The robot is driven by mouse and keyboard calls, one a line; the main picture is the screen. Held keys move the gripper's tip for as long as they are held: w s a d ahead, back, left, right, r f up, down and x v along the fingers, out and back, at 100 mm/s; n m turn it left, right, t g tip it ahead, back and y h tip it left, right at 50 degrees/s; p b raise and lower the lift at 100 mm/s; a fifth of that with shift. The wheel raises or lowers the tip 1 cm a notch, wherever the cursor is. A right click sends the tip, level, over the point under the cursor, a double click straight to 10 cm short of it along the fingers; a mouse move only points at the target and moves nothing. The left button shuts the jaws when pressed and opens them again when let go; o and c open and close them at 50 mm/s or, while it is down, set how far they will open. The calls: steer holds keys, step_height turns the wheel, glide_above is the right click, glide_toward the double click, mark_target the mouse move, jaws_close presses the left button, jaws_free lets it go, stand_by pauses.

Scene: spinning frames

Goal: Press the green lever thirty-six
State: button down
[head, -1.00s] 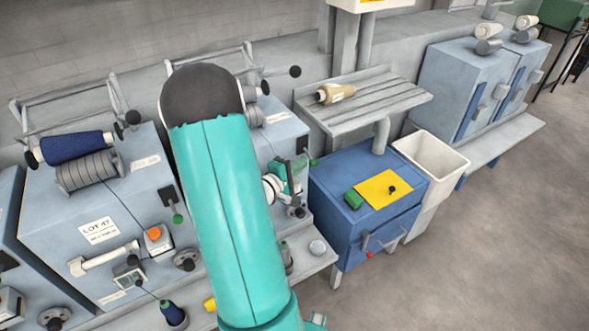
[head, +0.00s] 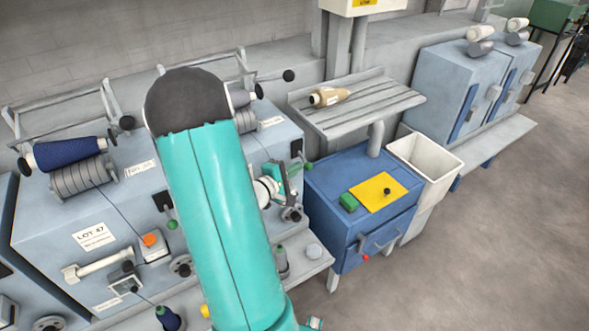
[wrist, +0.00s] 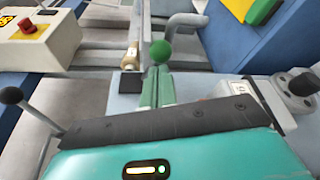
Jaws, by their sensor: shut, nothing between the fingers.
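A green-knobbed lever (head: 308,166) sticks out at the right end of the right blue-grey spinning frame. Its round green knob (wrist: 158,51) shows in the wrist view, straight beyond my fingertips. My gripper (wrist: 157,85) is shut and empty, its green fingers together and pointing at the knob. Whether the fingertips touch the knob cannot be told. A second green-knobbed lever (head: 172,225) is on the left frame. No number thirty-six is readable.
A blue cabinet (head: 340,215) with a yellow plate stands right of the lever, below a slatted shelf (head: 350,112) holding a tan bobbin. A white bin (head: 425,165) is beside it. Floor is clear at right.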

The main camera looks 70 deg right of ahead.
steer(key=shift+r+n, duration=0.25)
steer(key=shift+n, duration=0.15)
step_height(320, 180, up, 2)
steer(key=n, duration=0.1)
steer(key=n+y, duration=0.1)
steer(key=shift+s+a+n+y, duration=0.15)
steer(key=shift+n+y, duration=0.15)
steer(key=shift+n, duration=0.1)
steer(key=shift+r, duration=0.35)
stand_by(0.6)
stand_by(0.7)
